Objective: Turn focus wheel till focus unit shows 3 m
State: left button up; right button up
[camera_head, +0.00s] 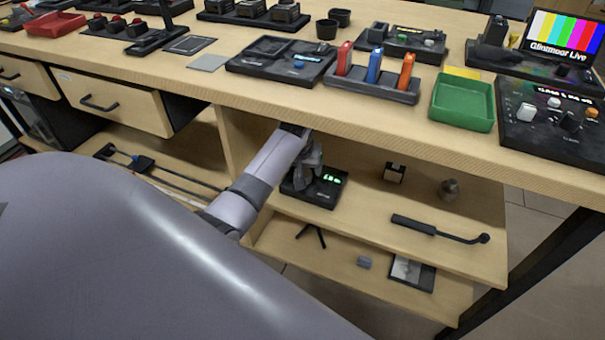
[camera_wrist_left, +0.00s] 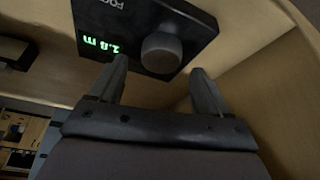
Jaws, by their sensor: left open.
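The focus unit (camera_head: 318,192) is a black box on the upper shelf under the bench, partly hidden behind my left arm and gripper. In the left wrist view the focus unit (camera_wrist_left: 95,15) shows a lit green readout (camera_wrist_left: 100,45) that looks like 2.8 m. Its dark round focus wheel (camera_wrist_left: 161,52) sits beside the readout. My left gripper (camera_head: 312,155) is at the unit. In the left wrist view its two open fingers (camera_wrist_left: 158,75) stand on either side of the wheel's near edge; whether they touch it is unclear. My right gripper is out of view.
The bench top (camera_head: 240,95) overhangs the shelf closely above my left gripper. A black handled rod (camera_head: 440,230), a small box (camera_head: 394,172) and a dark round item (camera_head: 448,189) lie to the right on the shelf. A lower shelf (camera_head: 335,265) holds a small tripod.

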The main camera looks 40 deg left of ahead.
pick_arm(q)
jog(key=shift+b+x, duration=0.3)
jog(key=shift+x, duration=1)
jog(key=shift+s, duration=0.15)
jog(key=c, duration=1)
jog(key=p, duration=0.1)
jog(key=m+p, duration=0.1)
jog(key=p, duration=0.1)
jog(key=shift+r+m+h, duration=0.25)
jog(key=shift+m+h, duration=0.05)
jog(key=shift+m+p, duration=0.4)
jog(key=shift+f+m+h, duration=0.25)
jog(key=shift+m+h, duration=0.05)
jog(key=shift+m, duration=0.2)
jog(key=o, duration=1)
